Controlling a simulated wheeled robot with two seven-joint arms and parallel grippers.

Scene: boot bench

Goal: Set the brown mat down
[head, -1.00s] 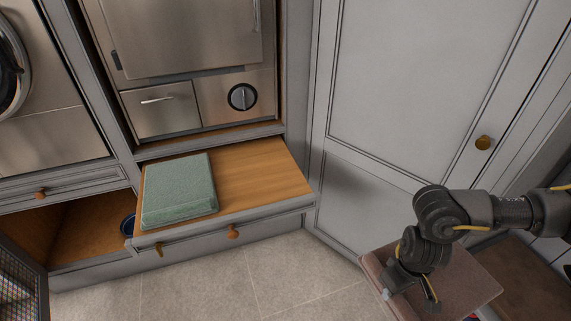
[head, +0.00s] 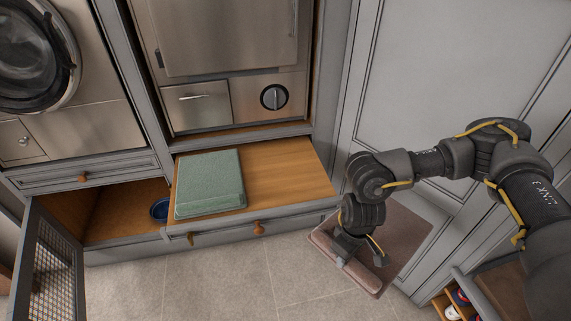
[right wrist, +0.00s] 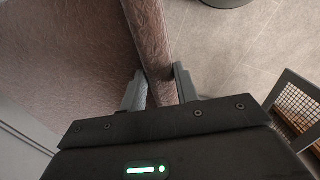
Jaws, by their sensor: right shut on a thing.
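The brown mat (head: 400,238) is a flat, folded-looking pinkish-brown piece at the lower right of the head view. My right gripper (head: 359,256) is shut on its near edge and holds it in front of the grey cabinet door. In the right wrist view the mat (right wrist: 70,60) fills the left side, and its edge runs between the two fingers of my right gripper (right wrist: 160,88). I cannot tell how high the mat is above the floor. My left gripper is not in view.
A pulled-out wooden shelf (head: 285,175) carries a green folded mat (head: 208,183) on its left. A shoe rack (head: 455,300) is at lower right. Tiled floor (head: 230,285) is clear.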

